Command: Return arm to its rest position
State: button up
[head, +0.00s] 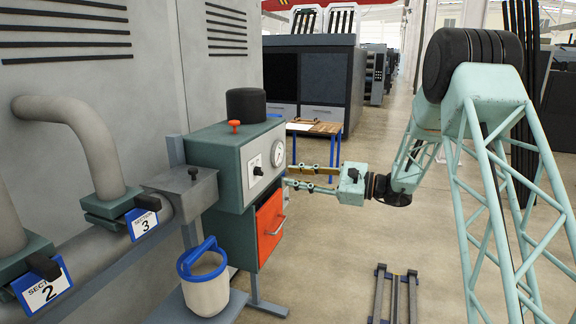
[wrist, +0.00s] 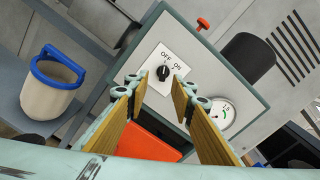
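My arm reaches in from the right in the head view, and my gripper (head: 287,178) is level in front of the machine's green-grey control box (head: 215,155). Its two wood-coloured fingers are apart with nothing between them. In the wrist view my gripper (wrist: 152,95) is open, pointing at the white switch plate (wrist: 176,62) with a black OFF/ON knob (wrist: 163,73). The knob shows between the fingertips. I cannot tell from these views whether the fingertips touch the box.
A round gauge (head: 278,153) and an orange-red door (head: 270,228) are on the box. A white bucket with a blue handle (head: 204,285) stands at lower left. Pipes with section labels (head: 142,223) run along the left. A wooden table (head: 318,128) stands behind. Floor at centre right is mostly clear.

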jog(key=s+a+r+n+g+h, duration=0.1)
jog(key=s+r+n+g+h, duration=0.15)
jog(key=s, duration=0.85)
jog(key=s+a+r+n+g+h, duration=0.1)
jog(key=s+r+n+h, duration=0.2)
jog(key=s, duration=0.8)
jog(key=s+a+r+n+g+h, duration=0.1)
jog(key=s+r+n+g, duration=0.2)
jog(key=s, duration=0.8)
jog(key=s+d+n+t+h, duration=0.1)
jog(key=s+d+n+h, duration=0.1)
jog(key=s+d, duration=0.4)
jog(key=s+d+n+t+h, duration=0.2)
jog(key=s+d+h, duration=0.3)
jog(key=s, duration=1)
jog(key=s+d+n+t+h, duration=0.1)
jog(key=s+d+n+h, duration=0.2)
jog(key=s+d, duration=0.6)
jog(key=shift+s+d+f, duration=0.25)
jog(key=shift+s+f, duration=0.15)
jog(key=shift+s, duration=0.55)
jog(key=shift+t, duration=0.25)
